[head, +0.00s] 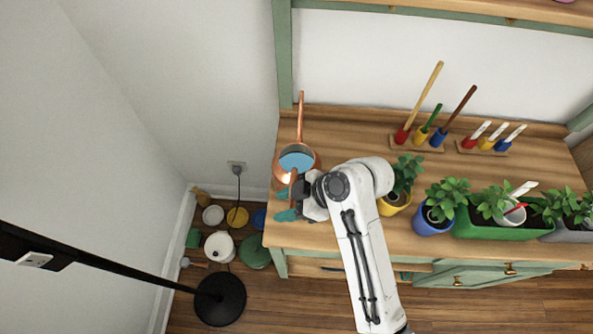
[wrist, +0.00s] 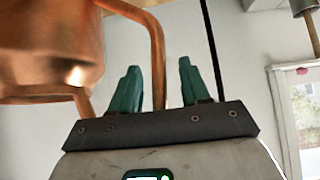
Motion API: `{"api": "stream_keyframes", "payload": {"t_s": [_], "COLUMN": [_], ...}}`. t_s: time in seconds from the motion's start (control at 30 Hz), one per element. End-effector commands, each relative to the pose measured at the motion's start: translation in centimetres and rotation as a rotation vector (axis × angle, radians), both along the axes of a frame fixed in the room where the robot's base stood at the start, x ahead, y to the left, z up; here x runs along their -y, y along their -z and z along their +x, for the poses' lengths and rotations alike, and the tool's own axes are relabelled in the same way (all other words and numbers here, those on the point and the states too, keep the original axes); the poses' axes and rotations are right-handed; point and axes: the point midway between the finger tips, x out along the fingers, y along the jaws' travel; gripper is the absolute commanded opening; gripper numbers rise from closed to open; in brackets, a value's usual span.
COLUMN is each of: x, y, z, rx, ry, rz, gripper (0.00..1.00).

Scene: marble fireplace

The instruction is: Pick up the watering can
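The copper watering can (head: 281,170) stands at the left end of the wooden counter in the head view, its long thin spout pointing to the back. A blue disc fills its round top. In the wrist view its copper body (wrist: 45,50) fills the upper left, and its bent handle (wrist: 157,65) comes down in the gap between my fingers. My gripper (head: 285,204) is at the can's front side, with teal fingertips apart. In the wrist view my gripper (wrist: 160,88) is open, with space around the handle. I cannot tell whether a finger touches it.
Potted plants (head: 440,205) line the counter's front to the right of my arm. Tool racks (head: 418,142) with upright handles stand at the back. A green post (head: 284,60) rises near the can. Pots (head: 220,246) and a black stand base (head: 220,299) are on the floor at left.

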Motion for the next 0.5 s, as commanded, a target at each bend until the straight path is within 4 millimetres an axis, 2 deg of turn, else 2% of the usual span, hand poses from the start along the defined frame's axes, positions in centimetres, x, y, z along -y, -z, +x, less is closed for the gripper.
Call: {"api": "stream_keyframes", "payload": {"t_s": [0.07, 0.43, 0.5], "x": [0.02, 0.03, 0.03], "y": [-0.01, -0.03, -0.03], "z": [0.0, 0.0, 0.0], "rx": [0.0, 0.0, 0.0], "ry": [0.0, 0.0, 0.0], "rz": [0.0, 0.0, 0.0], "gripper": [0.38, 0.02, 0.0]}}
